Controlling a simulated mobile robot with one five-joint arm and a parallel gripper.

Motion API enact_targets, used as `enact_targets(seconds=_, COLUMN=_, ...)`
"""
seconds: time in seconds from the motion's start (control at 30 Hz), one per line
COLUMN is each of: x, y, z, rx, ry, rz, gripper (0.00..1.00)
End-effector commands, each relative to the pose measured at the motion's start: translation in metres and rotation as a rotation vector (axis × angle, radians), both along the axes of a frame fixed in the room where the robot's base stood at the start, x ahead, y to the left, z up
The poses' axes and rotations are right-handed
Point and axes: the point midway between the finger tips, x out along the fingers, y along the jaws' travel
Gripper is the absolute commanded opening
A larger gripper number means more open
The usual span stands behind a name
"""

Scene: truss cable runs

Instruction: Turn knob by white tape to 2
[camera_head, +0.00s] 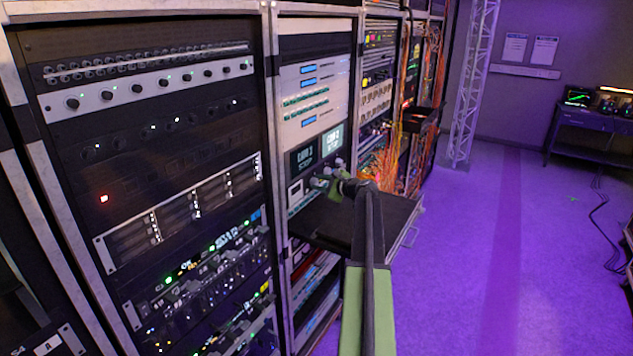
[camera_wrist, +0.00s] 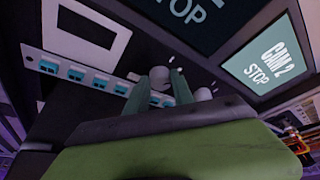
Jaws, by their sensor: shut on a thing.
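My gripper (camera_wrist: 158,94) is at the control panel, with its two green fingers on either side of a pale grey knob (camera_wrist: 160,76). The fingers are closed on this knob. A second pale knob (camera_wrist: 205,93) sits just to the right of it, outside the fingers. Small white marks show on the panel by the knobs. I cannot make out the white tape or the numbers around the held knob.
A dark screen (camera_head: 308,156) and a bright "CAM 2 STOP" screen (camera_head: 333,141) sit above the knobs. A row of teal buttons (camera_wrist: 75,74) lies left of my gripper. A dark shelf (camera_head: 380,222) juts out below. Orange cables hang at the right; the floor beyond is open.

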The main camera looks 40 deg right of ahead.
Motion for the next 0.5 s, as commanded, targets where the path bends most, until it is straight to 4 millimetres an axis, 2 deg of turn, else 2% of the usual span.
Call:
enact_targets(seconds=0.03, x=-0.0017, y=-0.0050, z=0.0011, rx=0.016, ry=0.009, rz=-0.008, gripper=0.00)
enact_targets(seconds=0.5, x=-0.0022, y=-0.0036, z=-0.0012, rx=0.109, ry=0.035, rz=-0.004, gripper=0.00)
